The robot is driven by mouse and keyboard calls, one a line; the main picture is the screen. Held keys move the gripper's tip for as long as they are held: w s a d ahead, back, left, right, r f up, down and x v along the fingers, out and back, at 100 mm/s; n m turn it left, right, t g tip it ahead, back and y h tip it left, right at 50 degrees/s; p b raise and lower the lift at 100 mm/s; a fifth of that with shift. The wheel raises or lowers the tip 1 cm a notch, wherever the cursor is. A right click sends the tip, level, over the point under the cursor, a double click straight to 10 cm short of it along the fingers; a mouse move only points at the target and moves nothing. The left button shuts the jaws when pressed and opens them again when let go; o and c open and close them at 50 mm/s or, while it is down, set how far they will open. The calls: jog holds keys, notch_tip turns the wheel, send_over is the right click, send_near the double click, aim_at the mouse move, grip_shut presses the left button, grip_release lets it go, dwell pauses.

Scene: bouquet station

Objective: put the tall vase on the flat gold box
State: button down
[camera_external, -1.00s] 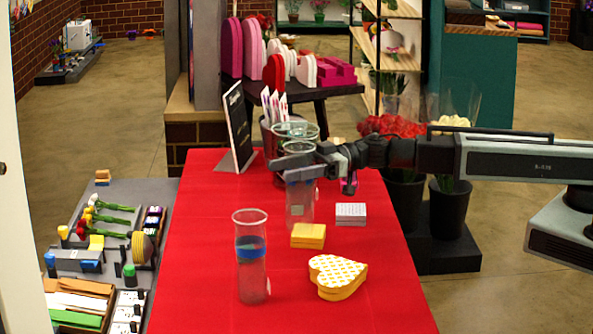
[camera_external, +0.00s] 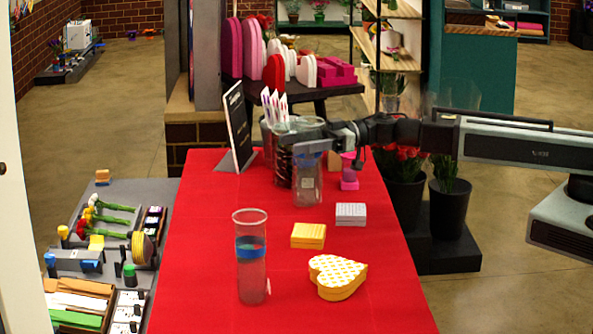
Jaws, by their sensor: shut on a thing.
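My gripper (camera_external: 312,143) is shut around the upper part of a tall clear glass vase (camera_external: 307,190) in the middle of the red table. The vase is upright, and the fingers partly hide its upper part. I cannot tell whether its base is clear of the table. The flat gold box (camera_external: 308,235) lies on the table, nearer the camera than the vase, with nothing on it.
Another clear vase with a blue band (camera_external: 251,270) stands front left. A yellow heart-shaped box (camera_external: 338,276) lies right of it. A grey-white box (camera_external: 351,214) is right of the gold box. A black sign (camera_external: 238,125) stands back left; small pink objects (camera_external: 349,180) are behind.

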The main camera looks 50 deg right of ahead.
aim_at(299, 172)
notch_tip(299, 172, down, 8)
jog(key=b, duration=0.7)
jog(key=shift+r, duration=0.25)
jog(key=shift+f, duration=0.25)
jog(key=shift+c, duration=2.3)
grip_release()
jog(key=shift+r, duration=0.1)
jog(key=shift+r, duration=0.2)
jog(key=v, duration=0.7)
jog(key=shift+d, duration=0.25)
jog(key=shift+s+f, duration=0.1)
